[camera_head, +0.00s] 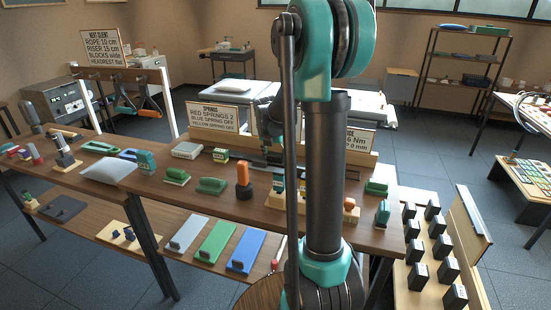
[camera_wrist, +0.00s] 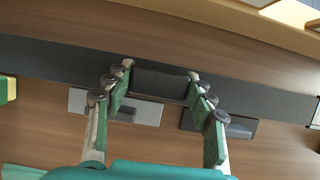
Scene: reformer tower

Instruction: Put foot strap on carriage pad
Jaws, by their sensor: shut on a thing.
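My gripper (camera_wrist: 160,72) is closed on a dark block (camera_wrist: 160,86) that sits between its fingertips in the wrist view. A long dark band (camera_wrist: 60,60), which looks like the foot strap, runs across the view on both sides of this block. The block appears to be part of the band, and I cannot tell how far both are above the wood. In the head view my gripper (camera_head: 266,150) is partly hidden by my arm, over the back of the wooden table, and the strap is not clear. I cannot identify the carriage pad for certain.
Colored plates lie on the lower shelf. Several black blocks stand in a tray (camera_head: 411,284) at right.

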